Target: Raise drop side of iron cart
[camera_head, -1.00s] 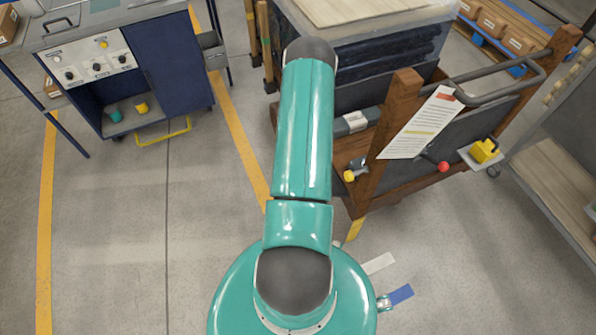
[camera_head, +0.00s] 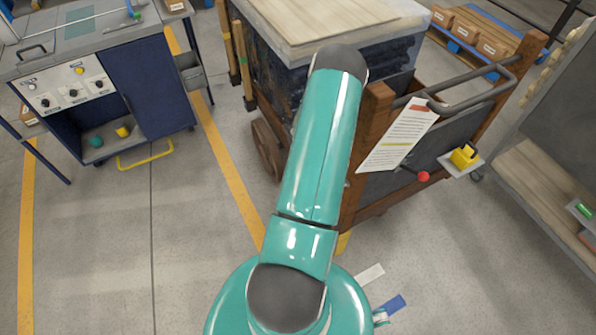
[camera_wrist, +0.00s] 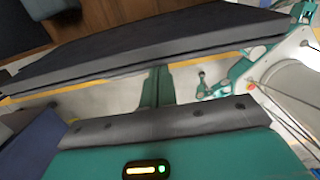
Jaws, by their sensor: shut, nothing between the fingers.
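The cart (camera_head: 376,130) stands right of centre in the head view, with brown wooden corner posts, dark side panels and a bent metal handle (camera_head: 478,100). My arm covers its near left part, so the drop side cannot be made out there. In the wrist view a long dark slab (camera_wrist: 150,48) runs across just beyond my gripper (camera_wrist: 158,72). It looks like the drop side, though I cannot be sure. My gripper's green fingers are together and empty. Their tips seem close to the slab's lower edge; contact cannot be told. The gripper is hidden in the head view.
A blue control bench (camera_head: 100,80) stands at the left. A wood-topped block (camera_head: 335,30) is behind my arm. A paper sheet (camera_head: 398,135), red knob (camera_head: 423,176) and yellow item (camera_head: 463,156) are at the cart's end. A shelf (camera_head: 540,190) is at the right.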

